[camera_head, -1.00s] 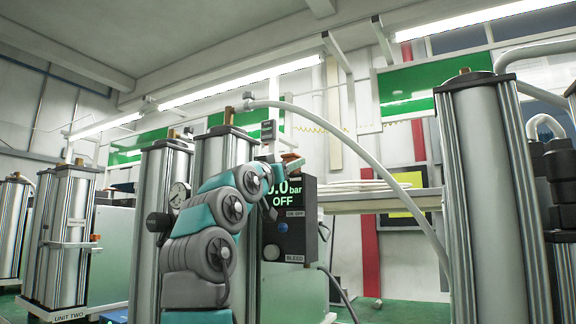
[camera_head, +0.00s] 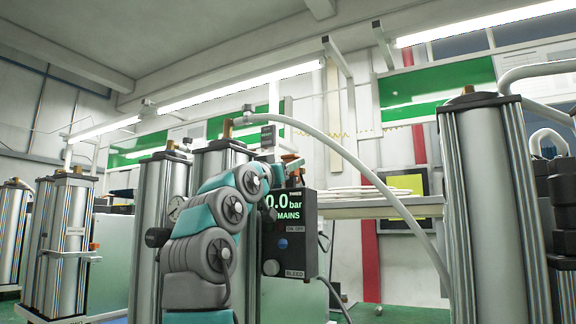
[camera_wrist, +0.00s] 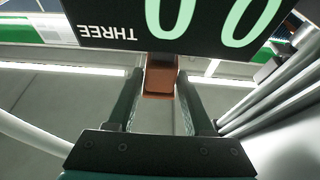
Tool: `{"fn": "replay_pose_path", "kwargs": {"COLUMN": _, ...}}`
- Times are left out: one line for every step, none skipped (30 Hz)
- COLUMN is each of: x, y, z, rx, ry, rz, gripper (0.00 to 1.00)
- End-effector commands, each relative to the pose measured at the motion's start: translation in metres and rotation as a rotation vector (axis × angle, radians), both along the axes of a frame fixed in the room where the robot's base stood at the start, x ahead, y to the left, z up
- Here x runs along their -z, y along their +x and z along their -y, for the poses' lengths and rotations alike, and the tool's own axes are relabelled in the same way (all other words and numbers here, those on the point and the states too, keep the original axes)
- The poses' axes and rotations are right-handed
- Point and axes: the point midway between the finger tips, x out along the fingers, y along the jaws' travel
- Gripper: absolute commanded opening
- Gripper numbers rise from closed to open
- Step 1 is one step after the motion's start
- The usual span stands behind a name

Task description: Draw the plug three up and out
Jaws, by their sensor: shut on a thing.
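The orange-brown plug (camera_wrist: 161,78) sits between my two fingers in the wrist view, at the edge of the dark display box marked THREE (camera_wrist: 110,30). In the head view the plug (camera_head: 292,163) shows at the top of that box (camera_head: 292,230). My gripper (camera_wrist: 160,100) is shut on the plug. In the head view my gripper is mostly hidden behind my own arm links. The display reads 0.0 bar in green, with a partly hidden line ending in MAINS. Whether the plug is still seated cannot be told.
Metal columns stand close to the left (camera_head: 157,215) and right (camera_head: 488,200). A grey hose (camera_head: 350,155) arches over the display box to the right. A bench (camera_head: 370,207) lies behind. Another column unit (camera_head: 62,240) stands at the far left.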

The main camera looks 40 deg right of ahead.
Motion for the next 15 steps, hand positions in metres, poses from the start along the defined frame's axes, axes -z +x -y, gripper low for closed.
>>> {"fn": "replay_pose_path", "kwargs": {"x": -0.0037, "y": -0.0005, "z": -0.0025, "rx": -0.004, "ry": -0.008, "rz": 0.004, "gripper": 0.55}}
{"fn": "replay_pose_path", "kwargs": {"x": -0.0037, "y": -0.0004, "z": -0.0024, "rx": -0.004, "ry": -0.007, "rz": 0.004, "gripper": 0.59}}
{"fn": "replay_pose_path", "kwargs": {"x": -0.0034, "y": -0.0004, "z": -0.0023, "rx": -0.004, "ry": -0.007, "rz": 0.004, "gripper": 0.63}}
{"fn": "replay_pose_path", "kwargs": {"x": -0.0032, "y": -0.0005, "z": -0.0022, "rx": -0.004, "ry": -0.006, "rz": 0.003, "gripper": 0.67}}
{"fn": "replay_pose_path", "kwargs": {"x": -0.0030, "y": -0.0003, "z": -0.0019, "rx": -0.003, "ry": -0.006, "rz": 0.004, "gripper": 0.70}}
{"fn": "replay_pose_path", "kwargs": {"x": -0.0028, "y": -0.0004, "z": -0.0018, "rx": -0.003, "ry": -0.005, "rz": 0.003, "gripper": 0.72}}
{"fn": "replay_pose_path", "kwargs": {"x": -0.0026, "y": -0.0004, "z": -0.0017, "rx": -0.003, "ry": -0.005, "rz": 0.003, "gripper": 0.72}}
{"fn": "replay_pose_path", "kwargs": {"x": -0.0025, "y": -0.0004, "z": -0.0016, "rx": -0.003, "ry": -0.005, "rz": 0.003, "gripper": 0.72}}
{"fn": "replay_pose_path", "kwargs": {"x": -0.0023, "y": -0.0004, "z": -0.0015, "rx": -0.003, "ry": -0.004, "rz": 0.003, "gripper": 0.72}}
{"fn": "replay_pose_path", "kwargs": {"x": -0.0022, "y": -0.0004, "z": -0.0014, "rx": -0.003, "ry": -0.004, "rz": 0.003, "gripper": 0.72}}
{"fn": "replay_pose_path", "kwargs": {"x": -0.0021, "y": -0.0004, "z": -0.0013, "rx": -0.003, "ry": -0.004, "rz": 0.003, "gripper": 0.72}}
{"fn": "replay_pose_path", "kwargs": {"x": -0.0019, "y": -0.0005, "z": -0.0014, "rx": -0.002, "ry": -0.004, "rz": 0.003, "gripper": 0.72}}
{"fn": "replay_pose_path", "kwargs": {"x": -0.0017, "y": -0.0005, "z": -0.0016, "rx": -0.002, "ry": -0.004, "rz": 0.003, "gripper": 0.72}}
{"fn": "replay_pose_path", "kwargs": {"x": -0.0012, "y": -0.0008, "z": -0.0022, "rx": -0.002, "ry": -0.004, "rz": 0.003, "gripper": 0.72}}
{"fn": "replay_pose_path", "kwargs": {"x": -0.0002, "y": -0.0013, "z": -0.0035, "rx": -0.002, "ry": -0.004, "rz": 0.003, "gripper": 0.72}}
